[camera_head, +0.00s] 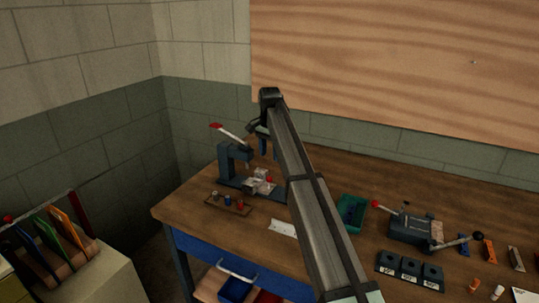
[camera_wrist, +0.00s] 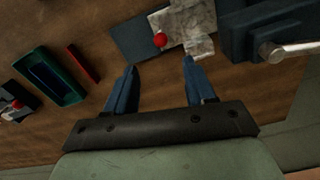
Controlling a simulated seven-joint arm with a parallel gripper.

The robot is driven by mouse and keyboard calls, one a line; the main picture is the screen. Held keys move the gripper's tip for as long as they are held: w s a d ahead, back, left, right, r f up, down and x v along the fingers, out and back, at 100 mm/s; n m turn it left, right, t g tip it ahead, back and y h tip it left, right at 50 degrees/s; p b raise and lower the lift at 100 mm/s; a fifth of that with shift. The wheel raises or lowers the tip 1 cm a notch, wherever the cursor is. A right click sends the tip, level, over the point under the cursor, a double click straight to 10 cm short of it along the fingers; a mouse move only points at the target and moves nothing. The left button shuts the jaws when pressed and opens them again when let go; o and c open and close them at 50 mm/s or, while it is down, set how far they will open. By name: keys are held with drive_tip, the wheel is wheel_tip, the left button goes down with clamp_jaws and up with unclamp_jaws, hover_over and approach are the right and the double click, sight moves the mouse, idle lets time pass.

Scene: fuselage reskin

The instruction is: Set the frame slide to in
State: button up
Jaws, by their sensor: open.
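The frame slide, a grey metal block (camera_wrist: 183,22) with a red ball knob (camera_wrist: 160,40), sits on the base of the blue-grey arbor press in the wrist view. It also shows small in the head view (camera_head: 258,186). I cannot tell from these frames whether the slide is in or out. My gripper (camera_wrist: 160,66) is open, its two blue fingers apart with nothing between them. The red knob lies just beyond the fingertips, in line with the gap. In the head view my gripper (camera_head: 263,146) hangs above the press base, partly hidden by my arm.
The press (camera_head: 229,165) stands at the back left of the wooden bench, with a red-tipped lever (camera_head: 215,126). A small peg rack (camera_head: 228,205) lies before it.

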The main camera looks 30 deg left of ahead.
sight(270, 178)
drive_tip(key=w+d, duration=0.2)
drive_tip(key=d, duration=0.5)
drive_tip(key=a+f+n+y, duration=0.1)
drive_tip(key=a+f, duration=0.1)
drive_tip(key=f, duration=0.2)
drive_tip(key=s+a+f+n+y, duration=0.1)
drive_tip(key=a+f, duration=0.1)
drive_tip(key=f, duration=0.2)
drive_tip(key=s+a+f+n+y, duration=0.1)
drive_tip(key=a+f+n, duration=0.1)
drive_tip(key=a+f, duration=0.1)
drive_tip(key=shift+f+g+y, duration=0.3)
drive_tip(key=shift+f, duration=0.6)
drive_tip(key=shift+c, duration=0.3)
clamp_jaws()
